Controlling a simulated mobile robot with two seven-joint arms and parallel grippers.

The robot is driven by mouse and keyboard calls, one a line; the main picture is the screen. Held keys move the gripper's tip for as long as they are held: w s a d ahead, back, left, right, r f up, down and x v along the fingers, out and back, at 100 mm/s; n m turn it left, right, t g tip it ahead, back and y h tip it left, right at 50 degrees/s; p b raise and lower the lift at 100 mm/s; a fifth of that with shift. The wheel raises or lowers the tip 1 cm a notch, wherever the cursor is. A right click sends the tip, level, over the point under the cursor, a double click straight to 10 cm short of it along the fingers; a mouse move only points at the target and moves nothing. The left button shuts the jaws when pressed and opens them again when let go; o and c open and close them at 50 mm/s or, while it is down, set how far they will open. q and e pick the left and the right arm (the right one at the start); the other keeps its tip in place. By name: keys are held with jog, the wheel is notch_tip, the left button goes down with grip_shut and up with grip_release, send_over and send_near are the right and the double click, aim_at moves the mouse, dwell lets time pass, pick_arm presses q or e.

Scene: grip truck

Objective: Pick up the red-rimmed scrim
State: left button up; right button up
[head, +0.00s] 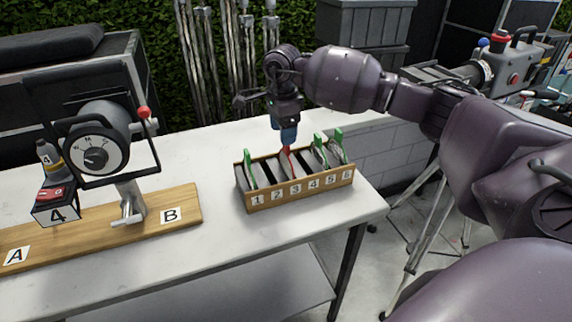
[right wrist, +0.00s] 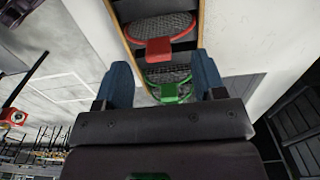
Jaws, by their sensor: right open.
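The red-rimmed scrim (head: 287,158) stands upright in the numbered wooden rack (head: 295,194), at about slot 3. In the right wrist view its red tab (right wrist: 159,50) and part of its mesh disc show. My right gripper (head: 288,137) points down just above this scrim, and its fingers partly cover it in the head view. In the right wrist view the two blue fingers (right wrist: 162,68) are apart, with the red tab near the line between their tips. I cannot tell whether they touch it. My left gripper is not in view.
Green-rimmed scrims stand in the same rack, one at slot 1 (head: 249,168) and others near the right end (head: 321,146). A lamp on a stand (head: 99,140) and a wooden board (head: 187,202) marked A and B are to the left. White tabletop (head: 215,160) is clear around the rack.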

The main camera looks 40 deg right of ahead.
jog(key=shift+s+d+f, duration=0.15)
jog(key=shift+f, duration=0.4)
send_over(286, 163)
jog(key=f, duration=0.4)
jog(key=shift+w+d, duration=0.2)
jog(key=shift+w, duration=0.05)
grip_shut()
